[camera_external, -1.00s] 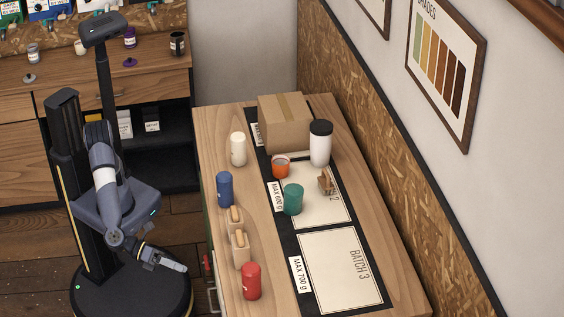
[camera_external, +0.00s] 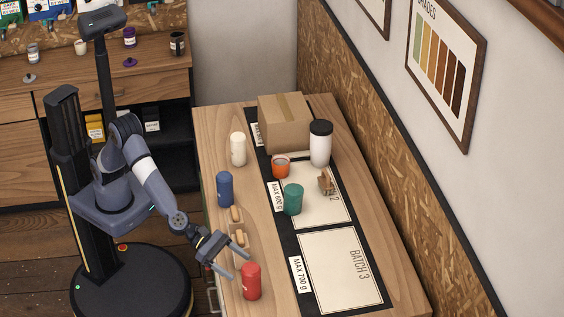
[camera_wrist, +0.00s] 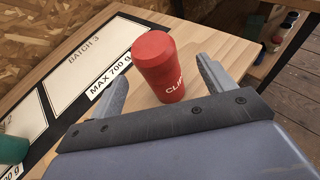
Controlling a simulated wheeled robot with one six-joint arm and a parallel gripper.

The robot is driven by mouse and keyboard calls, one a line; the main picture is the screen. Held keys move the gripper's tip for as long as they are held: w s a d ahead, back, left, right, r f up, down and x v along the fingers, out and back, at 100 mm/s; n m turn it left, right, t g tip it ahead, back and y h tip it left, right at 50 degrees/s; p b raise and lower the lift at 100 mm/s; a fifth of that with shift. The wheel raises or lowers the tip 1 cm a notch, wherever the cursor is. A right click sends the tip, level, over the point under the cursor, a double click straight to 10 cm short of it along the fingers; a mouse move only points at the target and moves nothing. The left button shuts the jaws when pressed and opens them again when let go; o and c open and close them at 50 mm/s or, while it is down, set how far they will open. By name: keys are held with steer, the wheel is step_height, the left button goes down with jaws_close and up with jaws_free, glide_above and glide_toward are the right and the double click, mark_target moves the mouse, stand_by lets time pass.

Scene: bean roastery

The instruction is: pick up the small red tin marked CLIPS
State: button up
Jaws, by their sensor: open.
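The small red tin (camera_external: 251,281) stands upright near the front edge of the wooden table. In the wrist view the red tin (camera_wrist: 163,70) shows part of the white lettering "CLI". My gripper (camera_external: 240,264) is open and empty, reaching over the table's left edge close beside the tin. In the wrist view my gripper's fingers (camera_wrist: 161,85) are spread, with the tin ahead and between their lines. I cannot tell whether the fingertips overlap the tin's sides.
A blue tin (camera_external: 225,189), a cream tin (camera_external: 238,149) and a green cup (camera_external: 293,199) are farther back. The Batch 3 card (camera_external: 341,270) to the tin's right is bare. The table (camera_external: 222,120) meets a wall on the right.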

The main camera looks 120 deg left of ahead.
mark_target(260, 281)
steer(key=shift+a+p+x, duration=0.15)
steer(key=shift+p+x, duration=0.2)
steer(key=shift+x, duration=0.8)
steer(key=shift+a+p+x, duration=0.15)
steer(key=shift+p+x, duration=0.15)
steer(key=shift+x, duration=1.75)
steer(key=shift+s+d+f, duration=0.1)
steer(key=shift+f, duration=0.05)
steer(key=c, duration=1.2)
